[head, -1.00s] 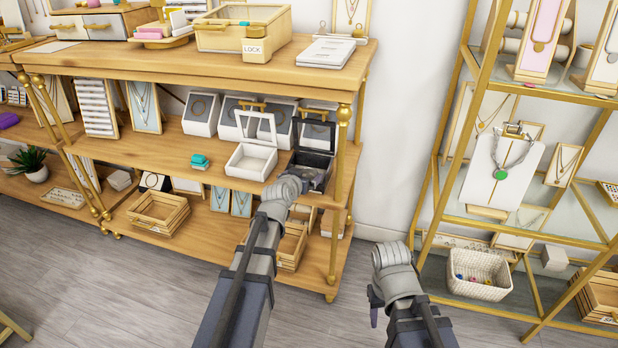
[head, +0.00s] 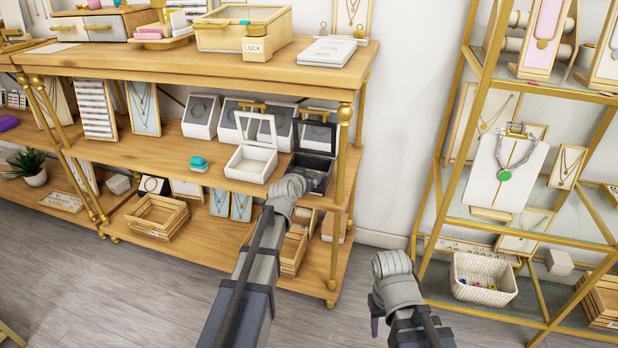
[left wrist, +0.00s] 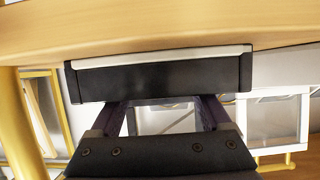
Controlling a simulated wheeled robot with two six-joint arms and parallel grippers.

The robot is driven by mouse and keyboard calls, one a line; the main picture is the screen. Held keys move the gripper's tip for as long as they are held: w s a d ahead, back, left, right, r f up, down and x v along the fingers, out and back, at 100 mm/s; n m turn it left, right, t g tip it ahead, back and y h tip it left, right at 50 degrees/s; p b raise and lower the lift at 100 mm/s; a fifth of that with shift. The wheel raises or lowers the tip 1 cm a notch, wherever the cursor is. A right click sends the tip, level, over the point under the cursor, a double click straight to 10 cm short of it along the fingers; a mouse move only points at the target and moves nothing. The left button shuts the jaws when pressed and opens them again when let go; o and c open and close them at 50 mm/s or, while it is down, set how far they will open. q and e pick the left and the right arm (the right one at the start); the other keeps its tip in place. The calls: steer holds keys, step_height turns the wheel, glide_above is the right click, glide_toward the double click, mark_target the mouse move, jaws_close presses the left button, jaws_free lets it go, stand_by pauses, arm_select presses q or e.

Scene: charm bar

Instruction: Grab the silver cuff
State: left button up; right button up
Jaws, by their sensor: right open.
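I cannot make out a silver cuff for certain in either view. An open black box (head: 314,140) with a raised glass-topped lid stands at the right end of the middle shelf; its inside is mostly hidden by shadow and my left gripper. My left gripper (head: 316,180) is at this box, its fingers hard to see in the head view. In the left wrist view its two purple fingers (left wrist: 161,110) are apart, with the black box (left wrist: 160,78) just beyond them and nothing seen between them. My right gripper (head: 376,318) is open, low over the floor.
An open white box (head: 248,166) stands just left of the black box. The shelf unit's gold post (head: 341,150) rises close on its right. The wooden top (head: 330,82) lies above. A glass rack (head: 505,225) with a necklace stand is at the right.

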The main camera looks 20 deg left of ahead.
arm_select(q)
steer(key=c, duration=0.8)
steer(key=shift+o, duration=0.2)
steer(key=shift+r, duration=0.1)
step_height(320, 180, up, 10)
steer(key=p, duration=1)
